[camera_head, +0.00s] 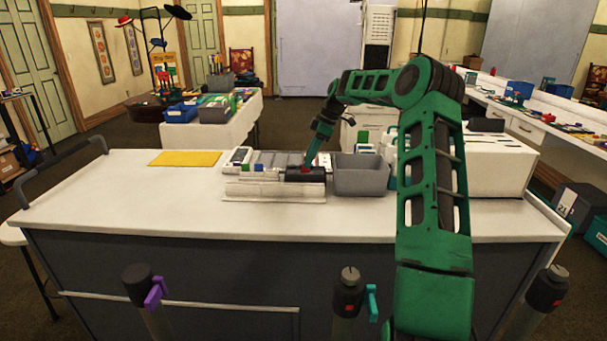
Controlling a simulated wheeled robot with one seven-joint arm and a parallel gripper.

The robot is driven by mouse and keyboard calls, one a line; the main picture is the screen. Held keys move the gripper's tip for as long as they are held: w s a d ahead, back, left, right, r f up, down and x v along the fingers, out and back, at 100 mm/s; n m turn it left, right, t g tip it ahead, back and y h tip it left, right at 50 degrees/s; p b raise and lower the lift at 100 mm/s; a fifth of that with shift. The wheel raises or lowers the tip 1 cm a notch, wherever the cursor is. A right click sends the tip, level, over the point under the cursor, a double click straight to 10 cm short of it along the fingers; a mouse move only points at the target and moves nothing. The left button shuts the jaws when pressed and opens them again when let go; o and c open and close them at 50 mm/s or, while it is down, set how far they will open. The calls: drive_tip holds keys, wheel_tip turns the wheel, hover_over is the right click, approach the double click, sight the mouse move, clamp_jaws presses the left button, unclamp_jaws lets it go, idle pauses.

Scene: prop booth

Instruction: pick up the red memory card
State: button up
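A small red patch, possibly the red memory card (306,169), shows at the low end of my green arm. It lies at or just above a black block (318,175) on the white counter. My gripper (305,165) is at this red patch, and its fingers are too small and covered to make out. I cannot tell whether it touches or holds the red piece.
A grey open bin (362,181) stands close to the right of the black block. A white ledge or tray (262,190) lies in front. A yellow mat (185,158) lies to the left. A large white box (503,172) stands at the right. The counter's left front is clear.

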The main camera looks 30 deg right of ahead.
drive_tip(key=shift+x, duration=1.05)
clamp_jaws()
drive_tip(key=shift+r, duration=0.15)
drive_tip(key=shift+r, duration=0.5)
wheel_tip(320, 180, up, 3)
drive_tip(key=shift+a+r, duration=0.15)
drive_tip(key=shift+a, duration=0.05)
drive_tip(key=s+a+r, duration=0.2)
drive_tip(key=a+r, duration=0.4)
drive_tip(key=a, duration=0.5)
drive_tip(key=shift+s+r, duration=0.25)
drive_tip(key=shift+s, duration=0.1)
